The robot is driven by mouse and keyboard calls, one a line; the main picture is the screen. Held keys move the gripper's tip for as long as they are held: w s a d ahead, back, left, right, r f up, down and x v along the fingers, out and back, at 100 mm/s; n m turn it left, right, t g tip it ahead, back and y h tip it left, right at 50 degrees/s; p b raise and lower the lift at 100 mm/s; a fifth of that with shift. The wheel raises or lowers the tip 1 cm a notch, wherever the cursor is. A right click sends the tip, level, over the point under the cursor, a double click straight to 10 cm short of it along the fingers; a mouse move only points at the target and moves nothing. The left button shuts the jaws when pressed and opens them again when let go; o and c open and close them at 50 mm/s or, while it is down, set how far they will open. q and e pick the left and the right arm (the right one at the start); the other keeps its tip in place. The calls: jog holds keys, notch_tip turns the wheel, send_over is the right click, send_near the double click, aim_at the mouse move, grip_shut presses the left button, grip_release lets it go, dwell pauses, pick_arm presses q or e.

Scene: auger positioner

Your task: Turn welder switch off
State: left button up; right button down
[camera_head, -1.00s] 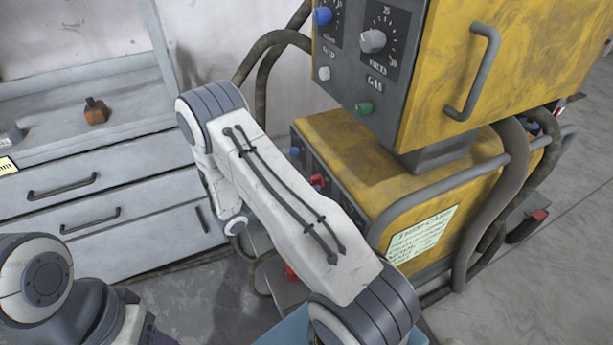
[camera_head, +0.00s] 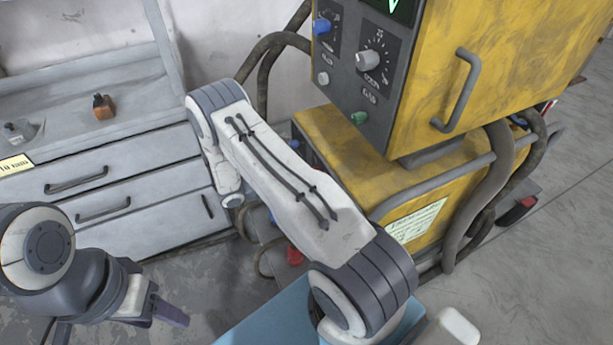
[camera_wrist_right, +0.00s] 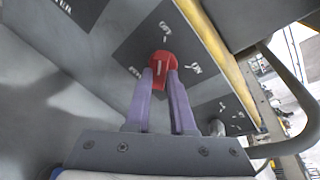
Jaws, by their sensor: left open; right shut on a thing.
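The red switch knob (camera_wrist_right: 159,66) sits on a dark label plate (camera_wrist_right: 150,42) on the welder's grey front panel in the right wrist view. My right gripper (camera_wrist_right: 160,76) is shut on it, one purple finger on each side. A pale line on the knob runs roughly up and down in that view; the marks around it are too small to read surely. In the head view the yellow welder (camera_head: 345,140) stands right of centre, and my right arm hides the switch and right gripper. My left gripper (camera_head: 172,312) is open and empty at lower left, away from the welder.
A yellow control box (camera_head: 500,60) with knobs and a handle sits above the welder. Thick cables (camera_head: 480,200) hang at its right. A grey drawer cabinet (camera_head: 110,190) stands at left with an orange bottle (camera_head: 103,107). A grey knob (camera_wrist_right: 217,127) is near the right fingers.

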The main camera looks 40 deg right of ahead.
jog(key=shift+w+n, duration=0.1)
jog(key=shift+n, duration=0.2)
dwell(0.4)
jog(key=c, duration=0.8)
grip_release()
jog(key=shift+o, duration=0.2)
jog(key=v, duration=1)
jog(key=shift+a, duration=0.2)
